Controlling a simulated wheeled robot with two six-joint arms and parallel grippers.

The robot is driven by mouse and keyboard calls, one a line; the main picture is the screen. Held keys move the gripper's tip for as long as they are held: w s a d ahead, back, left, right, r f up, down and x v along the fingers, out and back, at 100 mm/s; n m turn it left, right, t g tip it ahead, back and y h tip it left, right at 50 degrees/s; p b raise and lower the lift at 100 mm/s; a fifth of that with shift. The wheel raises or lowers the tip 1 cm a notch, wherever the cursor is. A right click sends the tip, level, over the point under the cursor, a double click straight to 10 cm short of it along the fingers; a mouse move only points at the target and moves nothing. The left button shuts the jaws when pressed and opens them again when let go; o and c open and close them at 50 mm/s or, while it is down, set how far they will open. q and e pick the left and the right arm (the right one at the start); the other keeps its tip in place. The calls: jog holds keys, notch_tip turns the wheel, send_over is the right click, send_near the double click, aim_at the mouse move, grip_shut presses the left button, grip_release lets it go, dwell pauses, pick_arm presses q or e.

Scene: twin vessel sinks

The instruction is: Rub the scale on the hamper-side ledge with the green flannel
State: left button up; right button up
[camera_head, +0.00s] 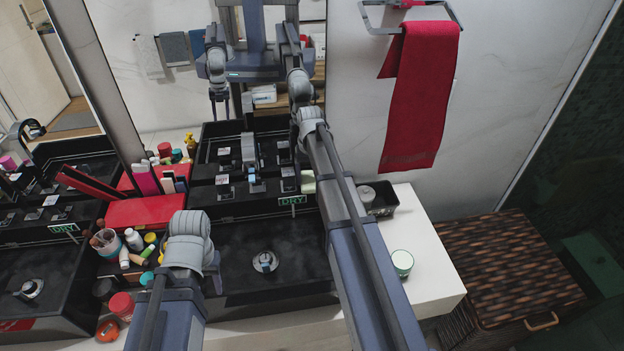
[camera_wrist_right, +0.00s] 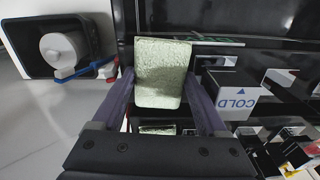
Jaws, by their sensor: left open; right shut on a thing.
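My right gripper (camera_wrist_right: 160,100) is shut on the green flannel (camera_wrist_right: 163,73), a pale green pad with its face to the right wrist camera. A pale green edge of it shows beside my right arm in the head view (camera_head: 308,182), near the right sink's back corner; the arm hides most of that gripper. My left gripper (camera_head: 213,279) is open over the right sink, largely hidden by its wrist. The hamper-side ledge (camera_head: 428,270) is the white counter right of the right sink. I cannot make out scale on it. The woven hamper (camera_head: 510,265) stands to its right.
A green-and-white tub (camera_head: 403,261) stands on the ledge. A black tray (camera_head: 379,203) with a pale round item sits at its back. The right sink (camera_head: 240,245) is black. Bottles and jars crowd between the sinks. A red towel (camera_head: 415,100) hangs above the ledge.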

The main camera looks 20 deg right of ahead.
jog(key=shift+s+a, duration=0.2)
jog(key=shift+s, duration=0.3)
jog(key=shift+s+a, duration=0.15)
jog(key=shift+s, duration=0.35)
jog(key=shift+w+d, duration=0.7)
jog(key=shift+w, duration=0.3)
jog(key=shift+s+a, duration=0.25)
jog(key=shift+s, duration=0.9)
jog(key=shift+w+r, duration=0.1)
notch_tip(320, 180, up, 6)
jog(key=p, duration=0.6)
